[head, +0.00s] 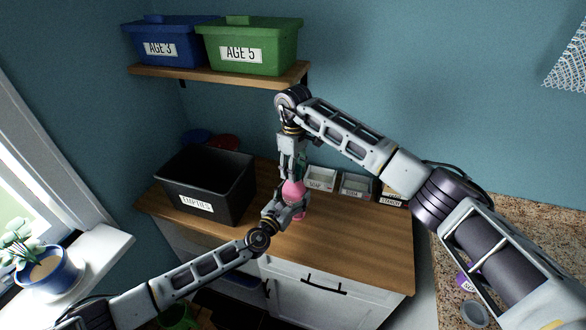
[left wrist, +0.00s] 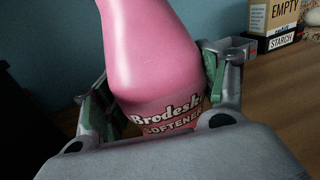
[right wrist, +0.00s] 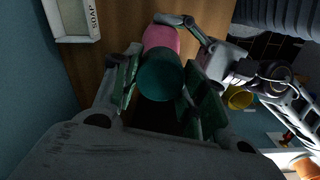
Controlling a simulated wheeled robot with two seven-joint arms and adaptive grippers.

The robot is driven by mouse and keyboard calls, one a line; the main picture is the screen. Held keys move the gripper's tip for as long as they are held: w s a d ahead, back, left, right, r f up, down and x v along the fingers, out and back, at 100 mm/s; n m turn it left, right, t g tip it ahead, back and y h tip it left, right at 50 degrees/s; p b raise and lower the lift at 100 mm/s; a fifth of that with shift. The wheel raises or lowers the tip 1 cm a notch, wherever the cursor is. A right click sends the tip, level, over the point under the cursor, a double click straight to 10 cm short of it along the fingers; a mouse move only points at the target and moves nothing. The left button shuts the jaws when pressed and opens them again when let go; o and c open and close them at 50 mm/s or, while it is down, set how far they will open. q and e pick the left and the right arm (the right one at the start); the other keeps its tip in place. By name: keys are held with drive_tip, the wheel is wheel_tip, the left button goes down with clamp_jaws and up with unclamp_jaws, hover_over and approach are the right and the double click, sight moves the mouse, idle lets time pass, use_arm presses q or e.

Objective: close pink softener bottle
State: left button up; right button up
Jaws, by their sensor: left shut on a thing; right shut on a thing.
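The pink softener bottle (head: 292,188) stands upright on the wooden counter, its label readable in the left wrist view (left wrist: 155,50). My left gripper (head: 292,210) is shut around the lower body of the bottle, one finger on each side. My right gripper (head: 292,172) comes down from above, over the bottle's top. It is shut on the dark green cap (right wrist: 160,75), which lies in line with the pink bottle behind it. The bottle's neck is hidden, so I cannot tell whether the cap is seated on it.
A black bin labelled EMPTIES (head: 207,186) stands left of the bottle. Small labelled trays, one marked SOAP (head: 320,180), stand behind and to the right. The wooden counter (head: 350,240) is clear at the front right. A shelf (head: 220,73) with blue and green bins hangs above.

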use_arm(q)
drive_tip(key=shift+w+a, duration=0.1)
drive_tip(key=shift+a, duration=0.05)
use_arm(e)
drive_tip(key=shift+s, duration=0.1)
drive_tip(key=o, duration=0.7)
drive_tip(key=shift+r, duration=5.95)
use_arm(q)
drive_tip(key=o, duration=2.1)
drive_tip(key=shift+c, duration=0.2)
drive_tip(key=shift+s, duration=0.2)
